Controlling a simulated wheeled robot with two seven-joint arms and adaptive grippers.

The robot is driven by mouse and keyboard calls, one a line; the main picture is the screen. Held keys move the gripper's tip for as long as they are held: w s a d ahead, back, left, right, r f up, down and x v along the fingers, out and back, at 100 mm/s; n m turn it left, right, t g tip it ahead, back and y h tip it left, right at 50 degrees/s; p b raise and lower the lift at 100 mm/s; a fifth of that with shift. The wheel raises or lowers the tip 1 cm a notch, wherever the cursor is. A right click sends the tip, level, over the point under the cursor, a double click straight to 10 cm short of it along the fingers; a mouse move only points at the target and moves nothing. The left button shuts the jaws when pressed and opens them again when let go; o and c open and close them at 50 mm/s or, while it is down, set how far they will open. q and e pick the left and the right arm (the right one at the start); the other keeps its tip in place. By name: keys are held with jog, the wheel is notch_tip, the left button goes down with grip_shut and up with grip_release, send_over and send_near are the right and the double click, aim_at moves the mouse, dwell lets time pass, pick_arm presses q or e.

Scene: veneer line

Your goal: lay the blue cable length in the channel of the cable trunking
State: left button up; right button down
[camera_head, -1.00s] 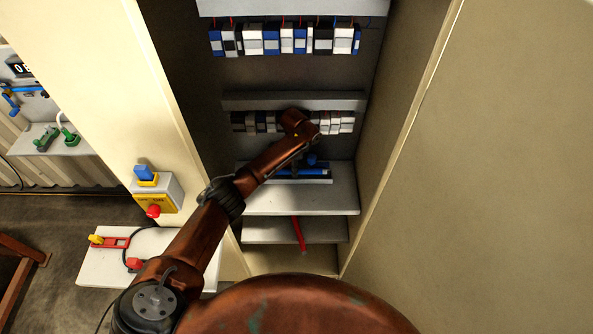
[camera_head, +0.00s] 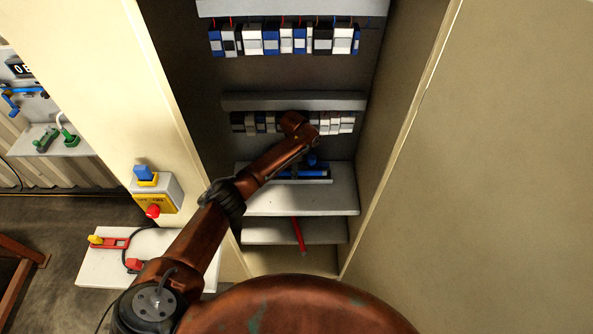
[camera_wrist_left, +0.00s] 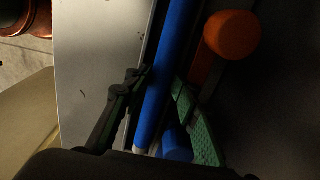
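The blue cable length (camera_head: 302,172) lies straight across the shelf inside the cabinet. In the left wrist view the blue cable (camera_wrist_left: 167,62) runs from top to bottom. My left gripper (camera_head: 311,166) reaches down to it, mostly hidden behind its own wrist in the head view. In the left wrist view the left gripper (camera_wrist_left: 161,77) has one fingertip on each side of the cable, very close to it; whether they press on it is unclear. A pale strip, perhaps the cable trunking (camera_head: 302,181), shows along the cable. Its channel is not clear. My right gripper is out of view.
An orange cylinder (camera_wrist_left: 232,35) stands right of the cable, and a short blue cylinder (camera_wrist_left: 176,143) is close to the right finger. Rows of terminal modules (camera_head: 285,40) line the back wall. Cabinet walls close in both sides. The shelf front (camera_head: 300,201) is clear.

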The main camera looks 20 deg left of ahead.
pick_arm(q)
jog(key=shift+s+f, duration=0.1)
jog(key=shift+s, duration=0.15)
notch_tip(320, 180, up, 13)
jog(key=shift+w, duration=0.25)
dwell(0.3)
